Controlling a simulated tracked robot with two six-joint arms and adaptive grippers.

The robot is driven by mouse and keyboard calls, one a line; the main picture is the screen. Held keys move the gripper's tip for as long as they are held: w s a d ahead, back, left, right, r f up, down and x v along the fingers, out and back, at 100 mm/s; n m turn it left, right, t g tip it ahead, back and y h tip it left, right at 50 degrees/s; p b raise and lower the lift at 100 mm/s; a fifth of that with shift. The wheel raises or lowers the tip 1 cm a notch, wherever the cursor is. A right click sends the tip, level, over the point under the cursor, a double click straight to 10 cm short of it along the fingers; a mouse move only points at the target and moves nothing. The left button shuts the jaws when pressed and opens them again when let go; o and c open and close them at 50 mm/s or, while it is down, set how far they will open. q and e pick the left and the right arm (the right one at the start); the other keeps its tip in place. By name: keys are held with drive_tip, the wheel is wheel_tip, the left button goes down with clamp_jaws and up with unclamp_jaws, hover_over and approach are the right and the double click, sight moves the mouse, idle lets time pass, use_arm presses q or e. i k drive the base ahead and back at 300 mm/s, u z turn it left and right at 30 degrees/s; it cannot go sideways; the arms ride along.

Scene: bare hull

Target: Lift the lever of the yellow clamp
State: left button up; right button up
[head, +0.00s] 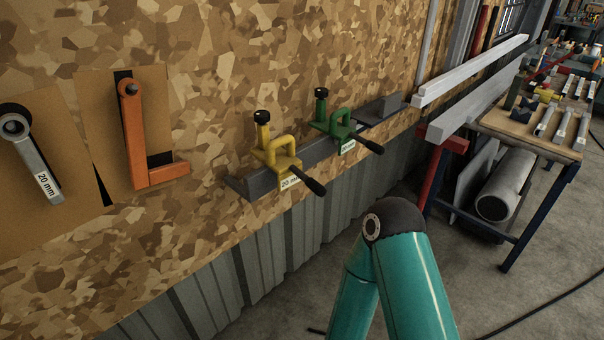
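The yellow clamp (277,158) sits on a grey metal rail fixed to the chipboard wall, left of a green clamp. Its lever has a dark handle (312,186) that sticks out and slopes down to the lower right. A black knob (262,117) tops its upright screw, and a white label reading 20 mm is under its front. Nothing touches the clamp. Neither of my grippers is in view; only a teal bent link of my arm shows at the lower right, apart from the clamp.
A similar green clamp (339,128) stands close to the right on the grey rail (250,185). An orange angled tool (137,140) and a grey wrench (38,165) hang at left. A tool-covered workbench (560,150) stands at right. The space before the yellow clamp looks clear.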

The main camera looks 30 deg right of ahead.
sight(318, 189)
drive_tip(key=u, duration=0.7)
drive_tip(key=k, duration=1.35)
drive_tip(key=z, duration=0.3)
drive_tip(key=i, duration=1.05)
drive_tip(key=u, duration=0.05)
